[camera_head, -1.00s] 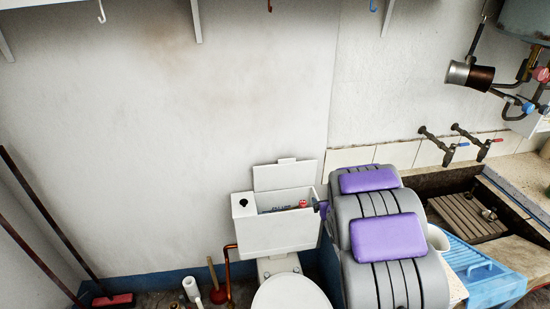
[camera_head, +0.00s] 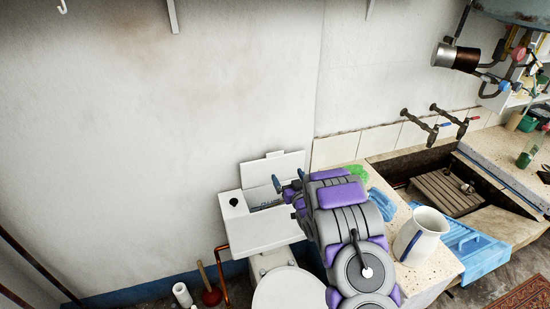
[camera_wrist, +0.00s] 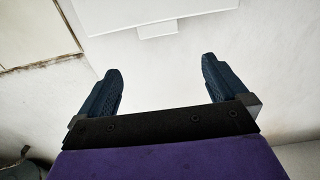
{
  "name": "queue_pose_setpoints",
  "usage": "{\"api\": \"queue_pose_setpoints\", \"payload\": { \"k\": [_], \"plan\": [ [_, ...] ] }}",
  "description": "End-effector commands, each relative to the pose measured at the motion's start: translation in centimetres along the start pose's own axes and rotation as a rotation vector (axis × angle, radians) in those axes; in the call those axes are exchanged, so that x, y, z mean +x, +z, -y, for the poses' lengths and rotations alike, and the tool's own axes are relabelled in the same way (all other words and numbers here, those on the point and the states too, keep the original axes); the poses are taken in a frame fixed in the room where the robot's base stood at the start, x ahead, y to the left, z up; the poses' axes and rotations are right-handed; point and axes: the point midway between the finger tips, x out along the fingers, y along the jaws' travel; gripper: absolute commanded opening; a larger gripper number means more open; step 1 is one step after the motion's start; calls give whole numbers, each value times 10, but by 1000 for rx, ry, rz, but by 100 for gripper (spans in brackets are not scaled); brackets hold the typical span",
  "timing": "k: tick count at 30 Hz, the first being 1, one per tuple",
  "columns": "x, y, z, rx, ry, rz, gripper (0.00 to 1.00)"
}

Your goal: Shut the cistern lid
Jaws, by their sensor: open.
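The white cistern (camera_head: 262,233) stands against the wall behind the toilet bowl (camera_head: 290,290). Its lid (camera_head: 274,168) is raised, standing up at the back, with a small tab on its top edge. The cistern's opening shows in front of the lid, partly hidden by my arm. My gripper (camera_head: 289,179) is open and empty, above the cistern's right part, near the lid's right side. In the wrist view my gripper (camera_wrist: 160,66) has its blue fingers spread with only wall between them. The lid (camera_wrist: 150,14) and its tab show past the fingertips; no contact is visible.
To the right are a speckled counter with a white jug (camera_head: 420,238), a green cloth (camera_head: 357,172), a blue washboard-like tray (camera_head: 470,255) and the stone trough with taps (camera_head: 420,122). A plunger (camera_head: 211,296) stands on the floor at left. The wall above the cistern is clear.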

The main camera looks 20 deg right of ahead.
Motion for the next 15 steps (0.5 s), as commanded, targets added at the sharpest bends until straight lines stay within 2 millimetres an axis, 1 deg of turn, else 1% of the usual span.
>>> {"api": "queue_pose_setpoints", "payload": {
  "k": [1, 3, 15],
  "plan": [
    [9, 1, 0, 0, -1, -3, 100],
    [19, 1, 0, 0, -1, -2, 100],
    [74, 1, 1, -2, 0, -2, 100]
  ]
}}
